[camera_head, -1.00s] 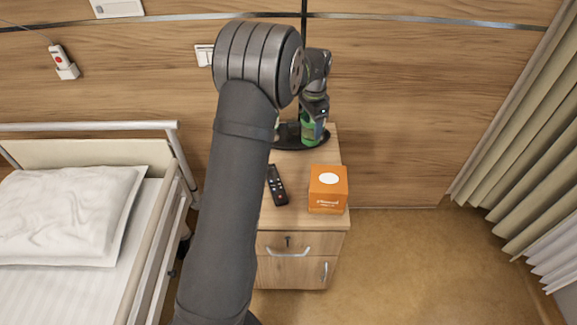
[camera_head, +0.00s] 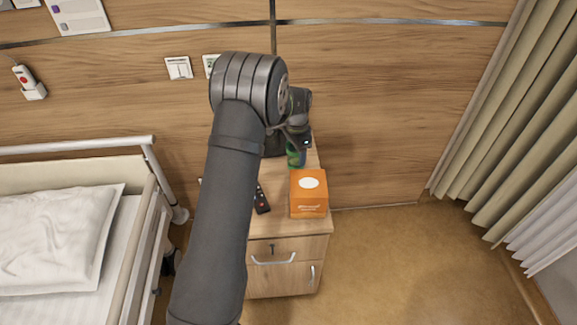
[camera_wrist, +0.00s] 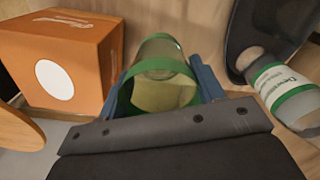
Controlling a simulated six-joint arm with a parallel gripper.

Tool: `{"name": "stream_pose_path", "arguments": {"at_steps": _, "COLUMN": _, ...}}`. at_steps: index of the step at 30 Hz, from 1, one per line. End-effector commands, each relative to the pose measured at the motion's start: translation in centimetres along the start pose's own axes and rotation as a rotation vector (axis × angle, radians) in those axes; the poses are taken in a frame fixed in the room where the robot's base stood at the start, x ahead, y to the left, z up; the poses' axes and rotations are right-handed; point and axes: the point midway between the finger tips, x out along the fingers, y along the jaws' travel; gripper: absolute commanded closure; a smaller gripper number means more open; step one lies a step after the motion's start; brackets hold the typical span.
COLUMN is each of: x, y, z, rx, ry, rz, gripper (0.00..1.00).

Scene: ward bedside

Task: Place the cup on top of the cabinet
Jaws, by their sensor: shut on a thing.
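My gripper (camera_wrist: 166,84) is shut on a clear cup (camera_wrist: 163,66) with green bands, its blue fingers on either side of it. In the head view the cup (camera_head: 296,156) shows as a small green patch below the wrist, over the back part of the wooden cabinet (camera_head: 285,249), just behind the orange box. My arm hides much of it. I cannot tell whether the cup touches the cabinet top.
The orange box (camera_head: 309,197) stands on the cabinet's front right, close left of the cup in the wrist view (camera_wrist: 62,62). A dark remote (camera_head: 262,202) lies beside it. A bottle with a green label (camera_wrist: 285,92) is right of the cup. The bed (camera_head: 60,235) is left.

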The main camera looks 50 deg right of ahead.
Motion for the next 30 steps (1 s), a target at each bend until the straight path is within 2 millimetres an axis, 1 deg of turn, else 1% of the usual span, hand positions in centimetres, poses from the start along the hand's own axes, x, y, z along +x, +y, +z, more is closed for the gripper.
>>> {"name": "stream_pose_path", "arguments": {"at_steps": 1, "x": 0.8, "y": 0.0, "z": 0.0, "rx": 0.000, "ry": -0.001, "rz": 0.001, "gripper": 0.64}}
{"name": "stream_pose_path", "arguments": {"at_steps": 3, "x": 1.5, "y": 0.0, "z": 0.0, "rx": 0.000, "ry": 0.000, "rz": 0.001, "gripper": 0.64}}
{"name": "stream_pose_path", "arguments": {"at_steps": 8, "x": 2.5, "y": 0.0, "z": 0.0, "rx": 0.000, "ry": 0.000, "rz": 0.000, "gripper": 0.64}}
{"name": "stream_pose_path", "arguments": {"at_steps": 12, "x": 4.5, "y": 0.0, "z": 0.0, "rx": 0.000, "ry": -0.001, "rz": 0.001, "gripper": 0.64}}
{"name": "stream_pose_path", "arguments": {"at_steps": 15, "x": 5.5, "y": 0.0, "z": 0.0, "rx": 0.000, "ry": -0.001, "rz": 0.001, "gripper": 0.64}}
{"name": "stream_pose_path", "arguments": {"at_steps": 26, "x": 5.9, "y": 0.0, "z": 0.0, "rx": 0.000, "ry": 0.001, "rz": 0.000, "gripper": 0.64}}
{"name": "stream_pose_path", "arguments": {"at_steps": 27, "x": 6.0, "y": 0.0, "z": 0.0, "rx": 0.000, "ry": 0.001, "rz": 0.000, "gripper": 0.36}}
{"name": "stream_pose_path", "arguments": {"at_steps": 29, "x": 5.9, "y": 0.0, "z": 0.0, "rx": 0.000, "ry": 0.001, "rz": -0.001, "gripper": 0.25}}
{"name": "stream_pose_path", "arguments": {"at_steps": 30, "x": 5.9, "y": 0.0, "z": 0.0, "rx": 0.000, "ry": 0.001, "rz": 0.000, "gripper": 0.17}}
